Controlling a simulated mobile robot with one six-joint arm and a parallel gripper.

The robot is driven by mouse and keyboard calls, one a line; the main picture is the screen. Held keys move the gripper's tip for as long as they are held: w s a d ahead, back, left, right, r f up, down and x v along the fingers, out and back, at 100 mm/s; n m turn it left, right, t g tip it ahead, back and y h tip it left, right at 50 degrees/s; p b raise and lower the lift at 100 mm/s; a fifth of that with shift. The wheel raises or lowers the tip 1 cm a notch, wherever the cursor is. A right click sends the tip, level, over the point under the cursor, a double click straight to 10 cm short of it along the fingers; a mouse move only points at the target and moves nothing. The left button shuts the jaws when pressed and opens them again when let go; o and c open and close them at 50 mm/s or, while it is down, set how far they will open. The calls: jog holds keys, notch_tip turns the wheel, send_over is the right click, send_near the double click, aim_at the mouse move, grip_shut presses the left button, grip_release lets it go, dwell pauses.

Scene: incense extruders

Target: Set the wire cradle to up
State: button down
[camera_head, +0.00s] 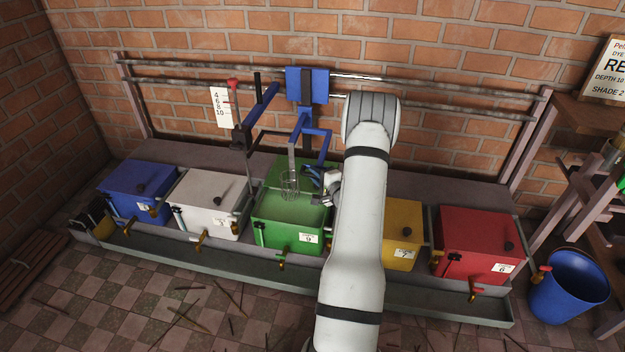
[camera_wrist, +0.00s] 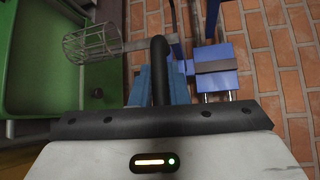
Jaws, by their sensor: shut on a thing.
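The wire cradle (camera_head: 289,184) is a small grey mesh basket at the foot of a grey arm below the blue carriage (camera_head: 307,84). In the head view it is over the opening of the green tank (camera_head: 287,238); how deep it sits I cannot tell. It also shows at upper left in the wrist view (camera_wrist: 92,43). My gripper (camera_head: 314,177), with blue fingers, is just right of the cradle. In the wrist view my gripper (camera_wrist: 160,85) is shut on a black handle (camera_wrist: 158,60), right of the cradle. My arm hides part of the mechanism's right side.
Blue (camera_head: 138,190), white (camera_head: 209,203), yellow (camera_head: 402,234) and red (camera_head: 476,245) tanks stand in the row, lids closed. Rails (camera_head: 430,85) run along the brick wall. A blue bucket (camera_head: 569,287) and wooden shelf stand at right. The checkered floor in front is mostly open.

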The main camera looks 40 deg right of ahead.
jog(key=shift+f, duration=0.15)
jog(key=c, duration=1.4)
grip_release()
jog(key=s+r+p, duration=0.1)
jog(key=s, duration=0.6)
jog(key=shift+s+a, duration=0.25)
jog(key=shift+s, duration=0.1)
